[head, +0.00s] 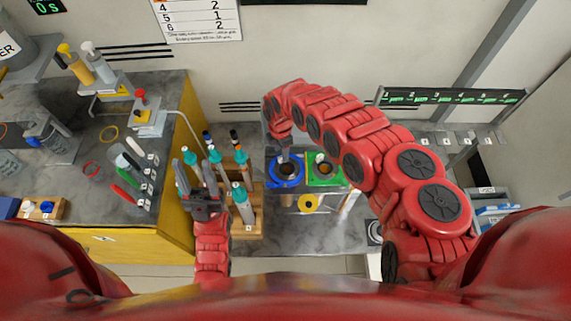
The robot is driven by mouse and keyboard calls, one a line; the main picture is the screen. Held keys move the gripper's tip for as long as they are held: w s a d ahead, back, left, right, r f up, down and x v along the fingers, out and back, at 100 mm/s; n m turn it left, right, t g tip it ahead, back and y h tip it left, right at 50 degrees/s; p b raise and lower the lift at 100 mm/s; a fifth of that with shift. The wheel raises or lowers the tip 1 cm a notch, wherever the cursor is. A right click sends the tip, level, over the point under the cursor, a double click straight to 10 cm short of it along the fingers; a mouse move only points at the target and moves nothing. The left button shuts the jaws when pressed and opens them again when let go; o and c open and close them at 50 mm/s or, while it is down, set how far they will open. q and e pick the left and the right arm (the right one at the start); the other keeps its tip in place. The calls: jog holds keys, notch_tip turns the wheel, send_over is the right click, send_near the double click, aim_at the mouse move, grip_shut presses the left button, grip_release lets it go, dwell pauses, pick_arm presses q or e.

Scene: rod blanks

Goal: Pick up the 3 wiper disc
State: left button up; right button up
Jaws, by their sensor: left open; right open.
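I cannot surely pick out the 3 wiper disc; the small labels are too blurred to match to a disc. My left gripper (195,172) is open, at the left side of the wooden stand with teal-capped tubes. My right arm arches over from the right, and its gripper (280,146) is open, just above the blue fixture, partly hidden by its own wrist.
The wooden stand (250,222) holds several teal-capped tubes close beside my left gripper. A numbered green-lit panel (450,97) is at the back right.

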aim_at(281, 157)
jog(key=shift+s+a+f, duration=0.1)
jog(key=shift+a+f, duration=0.05)
jog(key=shift+f, duration=0.8)
jog(key=shift+d+f, duration=0.2)
jog(key=shift+f, duration=0.4)
grip_shut()
